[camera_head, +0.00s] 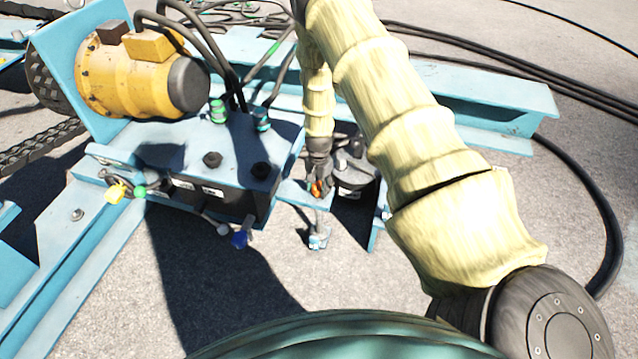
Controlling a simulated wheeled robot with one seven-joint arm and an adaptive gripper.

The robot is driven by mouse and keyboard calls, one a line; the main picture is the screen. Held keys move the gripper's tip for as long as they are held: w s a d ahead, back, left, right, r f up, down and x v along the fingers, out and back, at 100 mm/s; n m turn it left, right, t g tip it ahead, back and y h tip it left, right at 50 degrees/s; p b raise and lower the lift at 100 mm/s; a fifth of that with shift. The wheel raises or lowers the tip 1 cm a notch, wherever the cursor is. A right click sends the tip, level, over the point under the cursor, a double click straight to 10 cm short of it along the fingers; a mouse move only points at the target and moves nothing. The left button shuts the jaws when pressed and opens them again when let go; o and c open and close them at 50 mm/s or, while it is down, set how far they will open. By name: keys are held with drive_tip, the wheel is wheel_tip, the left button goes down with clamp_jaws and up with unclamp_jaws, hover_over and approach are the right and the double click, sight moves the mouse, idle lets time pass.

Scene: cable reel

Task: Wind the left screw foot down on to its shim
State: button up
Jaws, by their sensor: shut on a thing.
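The screw foot shows as a grey upright screw (319,219) with a light blue foot (318,239) at its lower end, below a blue bracket of the reel frame. My gripper (317,186) points down at the top of this screw, and its fingers are shut on the orange head of the screw foot. The fingers partly cover the head. The shim cannot be told apart under the foot at this size, nor can any gap there.
A dark round fitting (355,172) stands just right of my gripper. The blue frame (500,95) runs behind my arm. A yellow motor (135,80) and a valve block with a blue knob (240,239) are to the left. Black cables (600,215) lie on the right. The concrete in front is clear.

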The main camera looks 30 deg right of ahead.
sight(319, 186)
idle(0.4)
drive_tip(key=o, duration=1)
drive_tip(key=shift+c, duration=0.2)
drive_tip(key=shift+r, duration=0.1)
wheel_tip(319, 186, up, 12)
drive_tip(key=shift+f, duration=0.2)
